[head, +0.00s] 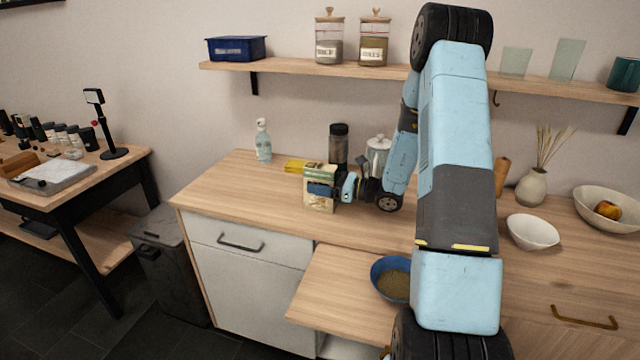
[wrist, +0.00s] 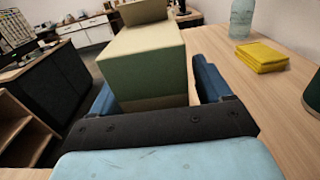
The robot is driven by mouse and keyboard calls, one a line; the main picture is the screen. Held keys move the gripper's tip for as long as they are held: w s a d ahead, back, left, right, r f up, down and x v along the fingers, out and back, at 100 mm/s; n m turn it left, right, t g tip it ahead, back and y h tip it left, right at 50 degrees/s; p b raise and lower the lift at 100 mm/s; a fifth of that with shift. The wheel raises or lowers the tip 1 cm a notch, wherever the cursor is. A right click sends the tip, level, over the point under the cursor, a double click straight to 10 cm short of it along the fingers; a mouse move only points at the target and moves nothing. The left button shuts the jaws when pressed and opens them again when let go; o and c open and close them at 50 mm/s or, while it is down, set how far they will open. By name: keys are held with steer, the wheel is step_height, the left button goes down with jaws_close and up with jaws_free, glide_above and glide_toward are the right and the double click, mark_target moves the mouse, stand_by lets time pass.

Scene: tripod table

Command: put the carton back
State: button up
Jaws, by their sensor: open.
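The carton (head: 319,172) is a pale box with a green and printed front.
A yellow sponge-like pad (head: 296,166) and a spray bottle (head: 263,141) are left of the carton. A dark jar (head: 339,146) and a metal canister (head: 377,156) stand behind. A blue bowl (head: 391,278) sits on a lower pull-out board (head: 330,290). The counter's left part is clear.

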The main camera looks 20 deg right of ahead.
steer(key=v, duration=1.1)
steer(key=shift+s+d+r, duration=0.1)
steer(key=shift+s+d, duration=0.1)
steer(key=shift+d, duration=0.05)
steer(key=s+a+r+n+g+h, duration=0.5)
steer(key=s+a+r+n+g, duration=0.5)
steer(key=s+a+r+n, duration=0.35)
steer(key=s+d+r+n+t+h, duration=0.1)
steer(key=s+r+n+t+h, duration=0.1)
steer(key=s+r+n+h, duration=0.3)
steer(key=s+d+r+n+t+h, duration=0.2)
steer(key=s+r+n+h, duration=0.3)
steer(key=s, duration=0.6)
steer(key=shift+d+n+t, duration=0.25)
steer(key=shift+n+t, duration=0.4)
steer(key=shift+t, duration=0.15)
steer(key=shift+r, duration=0.1)
